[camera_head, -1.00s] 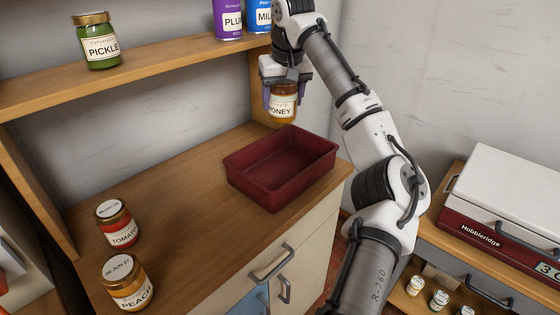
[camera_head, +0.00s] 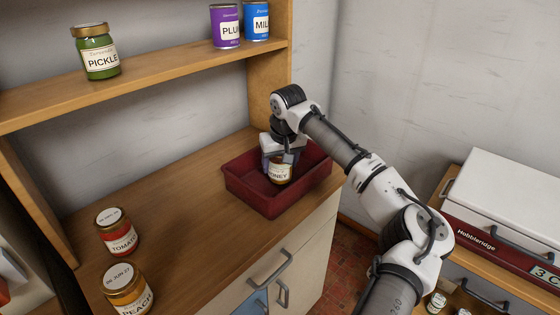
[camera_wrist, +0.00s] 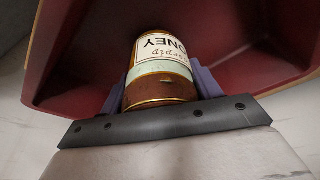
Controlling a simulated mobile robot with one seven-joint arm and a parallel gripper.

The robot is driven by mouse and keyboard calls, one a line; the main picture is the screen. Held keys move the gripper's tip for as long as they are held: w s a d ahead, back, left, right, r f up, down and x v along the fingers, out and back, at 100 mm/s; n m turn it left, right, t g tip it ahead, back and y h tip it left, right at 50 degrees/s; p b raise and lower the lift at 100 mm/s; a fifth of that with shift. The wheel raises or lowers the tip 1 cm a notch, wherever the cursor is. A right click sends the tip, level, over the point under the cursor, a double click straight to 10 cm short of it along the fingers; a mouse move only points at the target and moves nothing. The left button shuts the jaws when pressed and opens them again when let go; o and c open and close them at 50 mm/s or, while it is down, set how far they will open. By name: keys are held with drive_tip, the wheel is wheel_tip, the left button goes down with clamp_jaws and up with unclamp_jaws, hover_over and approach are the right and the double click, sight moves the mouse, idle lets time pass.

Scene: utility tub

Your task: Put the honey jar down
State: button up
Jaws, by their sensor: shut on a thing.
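The honey jar (camera_head: 280,174) is upright and low inside the dark red tub (camera_head: 240,184), which stands on the wooden counter. My gripper (camera_head: 279,160) comes down from above with its purple fingers shut on the jar. In the wrist view the honey jar (camera_wrist: 160,75) sits between the two fingers of my gripper (camera_wrist: 162,88), with the tub's red wall (camera_wrist: 235,45) around it. I cannot tell whether the jar's base touches the tub floor.
A tomato jar (camera_head: 117,234) and a peach jar (camera_head: 129,292) stand at the counter's left. A pickle jar (camera_head: 97,52), a purple can (camera_head: 226,27) and a blue can (camera_head: 257,20) stand on the shelf (camera_head: 170,72) above. The counter's middle (camera_head: 190,200) is clear.

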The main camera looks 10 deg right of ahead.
drive_tip(key=shift+f, duration=0.1)
drive_tip(key=o, duration=1.3)
drive_tip(key=b+v, duration=0.1)
drive_tip(key=v, duration=1.1)
